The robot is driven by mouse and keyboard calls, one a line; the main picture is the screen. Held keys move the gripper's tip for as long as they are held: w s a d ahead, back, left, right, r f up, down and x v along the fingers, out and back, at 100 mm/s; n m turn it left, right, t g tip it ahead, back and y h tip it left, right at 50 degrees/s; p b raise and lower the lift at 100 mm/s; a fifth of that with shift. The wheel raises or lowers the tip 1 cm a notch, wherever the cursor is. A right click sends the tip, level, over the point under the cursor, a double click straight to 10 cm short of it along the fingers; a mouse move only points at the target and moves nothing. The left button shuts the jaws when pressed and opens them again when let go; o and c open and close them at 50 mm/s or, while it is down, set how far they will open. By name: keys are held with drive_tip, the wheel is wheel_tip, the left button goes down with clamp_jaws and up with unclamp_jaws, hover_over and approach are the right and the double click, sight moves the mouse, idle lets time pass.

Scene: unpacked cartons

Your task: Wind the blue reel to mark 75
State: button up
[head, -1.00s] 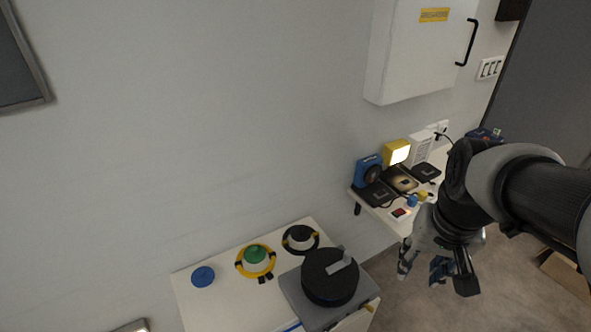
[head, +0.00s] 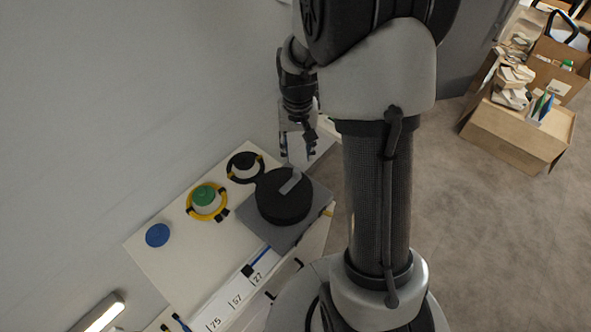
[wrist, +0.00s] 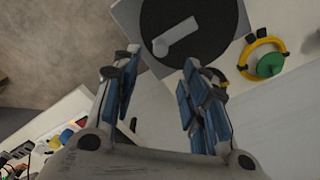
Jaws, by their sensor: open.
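A blue round disc (head: 157,235) lies flat at the left end of the white bench top; I cannot tell whether it is the reel. A large black drum (head: 284,205) with a grey bar across its top sits on a grey plate (head: 272,232) at the right end. The drum also shows in the wrist view (wrist: 208,38). A white scale strip (head: 226,306) on the bench front reads 75, 57 and 27 from left to right. A black marker (head: 247,270) with a blue line sits near 27. My gripper (head: 310,150) is open and empty beside the drum; its spread fingers show in the wrist view (wrist: 158,95).
The wall (head: 90,130) is close behind. Open cartons (head: 520,125) stand on the floor at right.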

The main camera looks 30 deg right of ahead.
sight(297, 170)
wheel_tip(297, 170, down, 10)
drive_tip(key=b, duration=0.2)
drive_tip(key=shift+r+b, duration=0.15)
drive_tip(key=shift+b, duration=0.15)
drive_tip(key=shift+c, duration=0.2)
clamp_jaws()
idle(0.4)
